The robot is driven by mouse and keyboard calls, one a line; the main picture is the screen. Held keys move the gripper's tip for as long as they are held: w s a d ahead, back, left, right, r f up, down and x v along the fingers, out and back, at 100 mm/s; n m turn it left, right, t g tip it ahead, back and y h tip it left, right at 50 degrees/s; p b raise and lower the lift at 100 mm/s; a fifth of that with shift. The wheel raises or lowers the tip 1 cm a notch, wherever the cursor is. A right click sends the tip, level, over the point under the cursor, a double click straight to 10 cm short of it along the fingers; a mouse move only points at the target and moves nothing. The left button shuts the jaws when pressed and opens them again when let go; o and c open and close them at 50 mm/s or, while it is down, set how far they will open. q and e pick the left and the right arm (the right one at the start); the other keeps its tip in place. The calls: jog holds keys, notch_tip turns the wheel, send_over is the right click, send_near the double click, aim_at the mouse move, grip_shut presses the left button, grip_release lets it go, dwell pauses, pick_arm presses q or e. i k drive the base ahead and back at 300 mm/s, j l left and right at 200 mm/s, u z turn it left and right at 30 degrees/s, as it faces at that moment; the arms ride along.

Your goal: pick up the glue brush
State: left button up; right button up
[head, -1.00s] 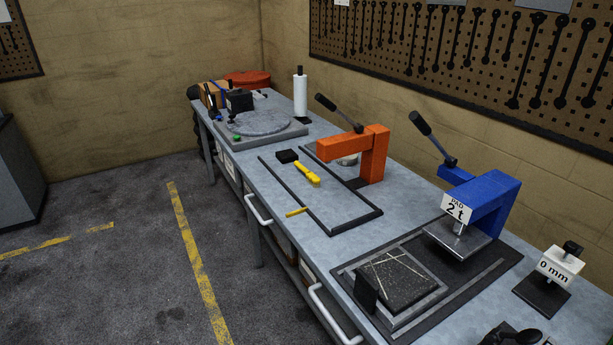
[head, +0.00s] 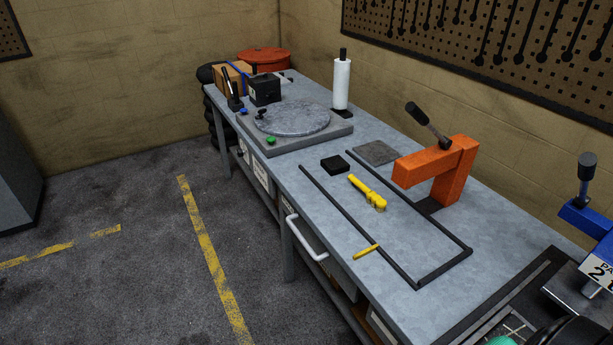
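I cannot tell for sure which thing is the glue brush. A yellow-handled tool (head: 367,193) lies on the bench inside the dark frame, its thick end toward me. A flat black block (head: 335,163) lies just behind it, apart from it. At the far left end, slim dark upright items (head: 234,95) stand beside a black box (head: 265,88); they are too small to identify. Neither gripper shows clearly. A dark rounded shape (head: 572,335) is cut off at the lower right edge, and I cannot tell what it is.
The grey bench (head: 310,230) carries a round plate (head: 292,118), a white roll (head: 341,82), a grey pad (head: 376,152), an orange press (head: 440,168) and a blue press (head: 595,222). A thin yellow stick (head: 366,251) lies on the dark frame (head: 412,277). Floor is clear at left.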

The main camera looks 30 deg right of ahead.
aim_at(375, 201)
jog(key=i+j+z, duration=0.2)
jog(key=i, duration=0.35)
jog(key=i+j+z, duration=0.2)
jog(key=i, duration=0.35)
jog(key=i+j+z, duration=0.2)
jog(key=i, duration=0.3)
